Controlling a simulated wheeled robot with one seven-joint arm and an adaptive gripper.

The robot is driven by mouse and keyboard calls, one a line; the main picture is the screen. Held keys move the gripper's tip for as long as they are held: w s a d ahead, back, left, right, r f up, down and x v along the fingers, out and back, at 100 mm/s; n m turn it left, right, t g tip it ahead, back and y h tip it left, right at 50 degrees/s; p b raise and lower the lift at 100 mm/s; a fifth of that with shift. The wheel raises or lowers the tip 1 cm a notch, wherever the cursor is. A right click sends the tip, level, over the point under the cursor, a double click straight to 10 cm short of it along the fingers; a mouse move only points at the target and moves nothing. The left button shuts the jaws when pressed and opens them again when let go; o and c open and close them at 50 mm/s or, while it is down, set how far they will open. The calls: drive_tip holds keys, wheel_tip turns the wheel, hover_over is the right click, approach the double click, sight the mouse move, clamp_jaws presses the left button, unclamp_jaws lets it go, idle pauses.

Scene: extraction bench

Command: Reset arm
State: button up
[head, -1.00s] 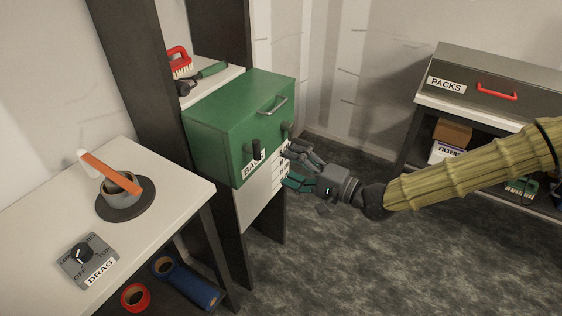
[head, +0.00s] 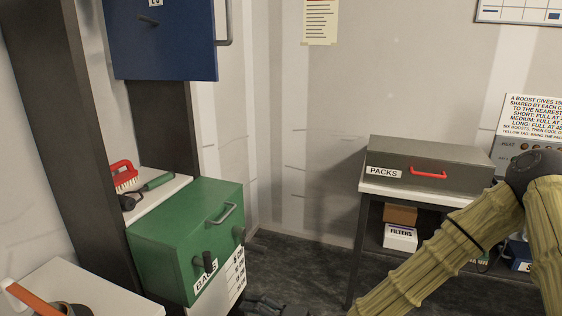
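My arm's ribbed yellow-green sleeve comes in from the right and runs down to the bottom edge in the head view. Only a dark grey part of my gripper (head: 268,306) shows at the bottom edge, low and just right of the green box (head: 180,245). The rest of the gripper is cut off, so its fingers cannot be read. The green box has a metal handle, dark knobs on its front and a partly hidden label.
A grey PACKS case (head: 432,163) with a red handle sits on a shelf unit at right, above a FILTERS box (head: 400,237). A blue cabinet (head: 162,38) hangs upper left. A red brush (head: 124,175) lies on the left shelf. Dark floor (head: 310,268) lies between.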

drive_tip(key=s+d+f+n+g+h, duration=0.15)
drive_tip(key=s+d+f+h, duration=0.25)
drive_tip(key=s+d+f, duration=0.5)
drive_tip(key=s+d+f+g+h, duration=0.3)
drive_tip(key=s+f, duration=0.4)
drive_tip(key=f, duration=0.6)
drive_tip(key=s+d+f+n+h, duration=0.1)
drive_tip(key=s+d+f+h, duration=0.1)
drive_tip(key=s+d, duration=0.4)
drive_tip(key=s+d+f+n+g+h, duration=0.1)
drive_tip(key=s+d+f+h, duration=0.2)
drive_tip(key=d, duration=0.8)
drive_tip(key=s+h, duration=0.2)
drive_tip(key=s, duration=0.2)
drive_tip(key=shift+d+f+n, duration=0.25)
drive_tip(key=shift+d+n, duration=0.1)
drive_tip(key=shift+w+g, duration=0.1)
drive_tip(key=shift+g, duration=0.15)
